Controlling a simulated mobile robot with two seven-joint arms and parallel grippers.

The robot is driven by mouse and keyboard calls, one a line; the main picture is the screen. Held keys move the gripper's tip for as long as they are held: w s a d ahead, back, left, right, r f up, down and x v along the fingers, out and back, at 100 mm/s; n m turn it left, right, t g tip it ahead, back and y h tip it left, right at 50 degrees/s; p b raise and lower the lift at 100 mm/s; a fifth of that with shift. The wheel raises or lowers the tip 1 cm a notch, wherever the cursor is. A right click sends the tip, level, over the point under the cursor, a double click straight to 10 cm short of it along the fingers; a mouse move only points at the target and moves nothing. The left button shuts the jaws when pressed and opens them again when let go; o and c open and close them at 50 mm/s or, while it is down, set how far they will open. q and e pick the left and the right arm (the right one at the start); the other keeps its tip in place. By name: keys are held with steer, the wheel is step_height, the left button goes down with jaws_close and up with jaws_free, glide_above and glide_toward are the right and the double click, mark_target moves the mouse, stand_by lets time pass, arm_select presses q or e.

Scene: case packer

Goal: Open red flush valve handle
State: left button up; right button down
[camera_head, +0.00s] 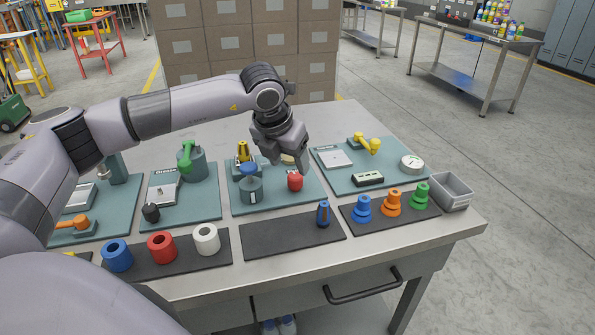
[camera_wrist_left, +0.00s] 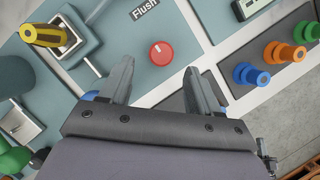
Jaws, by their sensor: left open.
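The red flush valve handle (camera_head: 294,181) is a round red knob on a blue-green panel on the table. In the left wrist view the red knob (camera_wrist_left: 161,54) has a white pointer mark and sits beside the label "Flush" (camera_wrist_left: 145,8). My left gripper (camera_head: 287,160) is over the panel, just above and behind the knob. Its two fingers (camera_wrist_left: 157,78) are apart with nothing between them, and the knob lies beyond their tips, apart from them. My right gripper is not in view.
A blue spindle (camera_head: 323,213) stands on the dark mat in front. The right panel holds a yellow lever (camera_head: 368,144).

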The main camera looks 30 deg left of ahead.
mark_target(294, 176)
arm_select(q)
steer(key=shift+x, duration=2.8)
steer(key=shift+s+d, duration=0.1)
steer(key=c, duration=1)
